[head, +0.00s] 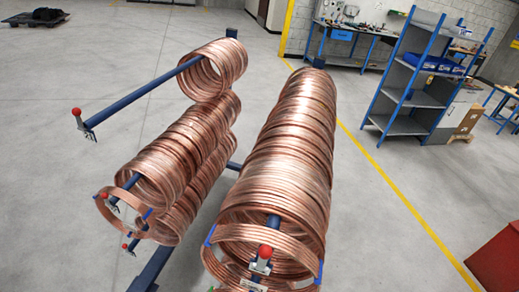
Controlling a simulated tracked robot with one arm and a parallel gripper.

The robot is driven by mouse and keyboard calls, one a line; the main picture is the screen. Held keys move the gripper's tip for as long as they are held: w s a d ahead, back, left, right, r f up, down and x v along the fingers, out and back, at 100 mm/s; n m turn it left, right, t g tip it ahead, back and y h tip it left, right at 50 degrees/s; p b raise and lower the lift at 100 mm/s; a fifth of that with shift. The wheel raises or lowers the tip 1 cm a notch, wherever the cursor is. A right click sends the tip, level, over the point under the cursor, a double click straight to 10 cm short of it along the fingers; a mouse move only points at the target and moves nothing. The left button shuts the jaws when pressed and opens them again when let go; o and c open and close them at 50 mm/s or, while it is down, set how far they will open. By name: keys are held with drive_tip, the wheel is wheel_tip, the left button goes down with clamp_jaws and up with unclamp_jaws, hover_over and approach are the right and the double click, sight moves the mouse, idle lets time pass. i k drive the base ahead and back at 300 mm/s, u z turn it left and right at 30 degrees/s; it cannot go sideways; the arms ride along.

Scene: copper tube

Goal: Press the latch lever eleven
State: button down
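A rack of blue bars carries copper tube coils. Latch levers with red knobs sit at the bar ends: one at the upper left bar (76,112), one at the left coil row (104,196), one just below it (126,246), and one at the front of the right coil row (265,251). No number is readable on any of them, so I cannot tell which is lever eleven. My gripper is not in view.
The long right coil row (295,130), left coil row (180,160) and upper coil (217,68) crowd the rack. A bare blue bar (135,95) juts left. Grey floor is open left and right. A red box (497,255) stands lower right; blue shelves (415,90) stand behind.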

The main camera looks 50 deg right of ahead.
sight(265, 251)
drive_tip(key=u, duration=0.4)
drive_tip(key=k, duration=1.15)
drive_tip(key=z, duration=0.9)
drive_tip(key=i, duration=1)
drive_tip(key=u, duration=0.05)
